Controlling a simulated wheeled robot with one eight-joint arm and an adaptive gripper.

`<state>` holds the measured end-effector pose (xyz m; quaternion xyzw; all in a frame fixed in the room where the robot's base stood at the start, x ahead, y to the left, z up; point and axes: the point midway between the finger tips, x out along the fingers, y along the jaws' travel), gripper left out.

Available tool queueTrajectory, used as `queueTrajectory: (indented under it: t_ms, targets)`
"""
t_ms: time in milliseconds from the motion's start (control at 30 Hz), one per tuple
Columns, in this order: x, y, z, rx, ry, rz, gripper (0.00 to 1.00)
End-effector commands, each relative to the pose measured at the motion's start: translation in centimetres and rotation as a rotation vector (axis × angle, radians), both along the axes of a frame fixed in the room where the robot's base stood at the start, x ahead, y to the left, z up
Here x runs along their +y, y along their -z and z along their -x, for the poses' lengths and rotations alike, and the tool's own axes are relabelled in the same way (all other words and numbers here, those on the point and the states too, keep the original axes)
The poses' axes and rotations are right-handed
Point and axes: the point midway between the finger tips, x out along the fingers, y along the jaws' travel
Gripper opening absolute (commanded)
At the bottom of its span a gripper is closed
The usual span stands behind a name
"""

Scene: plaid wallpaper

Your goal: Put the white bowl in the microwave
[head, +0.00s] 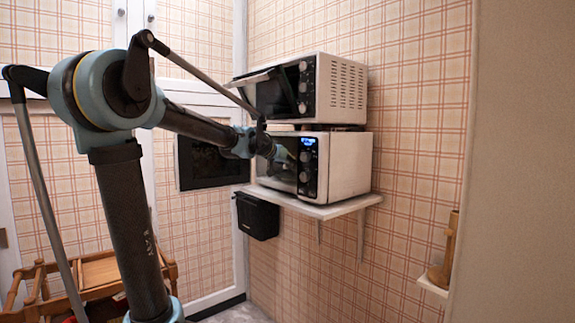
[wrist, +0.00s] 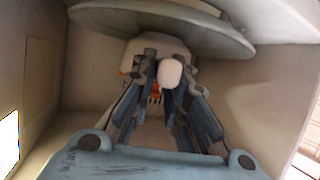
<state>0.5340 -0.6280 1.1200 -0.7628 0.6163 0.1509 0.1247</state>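My gripper (head: 280,155) reaches to the front of the lower microwave (head: 348,166), whose display is lit blue. In the wrist view, my gripper (wrist: 160,75) points into a pale, box-like space. Its two fingers run inward close together, and whether they are shut is unclear. A small white rounded shape (wrist: 171,73) shows at the fingertips, and I cannot tell what it is. A broad grey-white dish-like disc (wrist: 165,18) spans the top of that view, apart from the fingers. I cannot tell whether it is the bowl or a turntable. No bowl can be made out in the head view.
A second microwave (head: 340,88) stands on top of the lower one, its door apparently ajar. Both rest on a white wall shelf (head: 325,210). A black box (head: 257,216) hangs below. Pale walls (wrist: 40,90) close in around my gripper.

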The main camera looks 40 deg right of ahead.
Motion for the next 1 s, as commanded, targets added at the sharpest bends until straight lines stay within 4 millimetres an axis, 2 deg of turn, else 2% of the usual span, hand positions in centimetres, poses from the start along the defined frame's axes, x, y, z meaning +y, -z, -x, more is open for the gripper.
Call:
queueTrajectory:
  t_ms: [33, 100, 567, 1000]
  targets:
    - [0.0, 0.0, 0.0, 0.0, 0.0, 0.001, 0.23]
    - [0.0, 0.0, 0.0, 0.0, 0.0, 0.0, 0.37]
    - [0.6, -0.2, 0.1, 0.0, -0.001, 0.0, 0.37]
    - [6.0, -2.5, 1.1, 0.001, -0.002, 0.0, 0.37]
